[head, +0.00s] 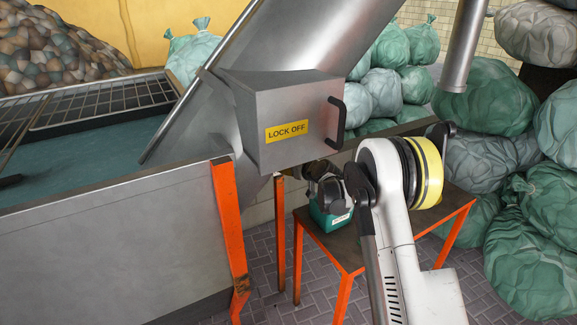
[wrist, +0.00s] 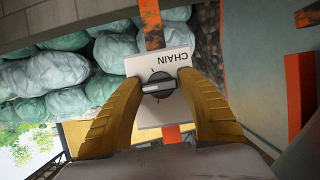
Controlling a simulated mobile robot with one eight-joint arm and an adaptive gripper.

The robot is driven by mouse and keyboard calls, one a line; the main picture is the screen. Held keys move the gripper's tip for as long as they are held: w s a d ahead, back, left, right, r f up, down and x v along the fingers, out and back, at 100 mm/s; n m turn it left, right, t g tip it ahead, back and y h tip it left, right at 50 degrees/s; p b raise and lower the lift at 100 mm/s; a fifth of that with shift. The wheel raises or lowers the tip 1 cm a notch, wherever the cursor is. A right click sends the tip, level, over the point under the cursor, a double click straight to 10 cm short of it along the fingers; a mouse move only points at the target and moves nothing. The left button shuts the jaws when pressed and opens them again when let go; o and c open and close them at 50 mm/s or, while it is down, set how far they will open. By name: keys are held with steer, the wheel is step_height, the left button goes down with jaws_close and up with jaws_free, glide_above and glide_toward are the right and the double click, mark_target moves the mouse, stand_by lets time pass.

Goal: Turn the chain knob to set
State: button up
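The chain knob (wrist: 158,85) shows in the wrist view as a round black dial with a pale bar across it. The bar lies nearly level in the picture. No "set" mark can be read. My gripper (wrist: 159,80) has its two yellow fingers spread, one on each side of the knob, with tips close to it. I cannot tell whether they touch it. In the head view the knob and plate do not show, and the fingers cannot be made out behind my arm.
A grey steel box (head: 285,105) with a LOCK OFF label and black handle (head: 338,127) stands left of my arm. A teal box (head: 328,217) sits on the orange-legged table (head: 430,215). A tank (head: 110,235) is at left; green bags (head: 490,95) fill the right.

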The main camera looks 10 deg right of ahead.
steer(key=shift+o, duration=0.9)
steer(key=v, duration=1.2)
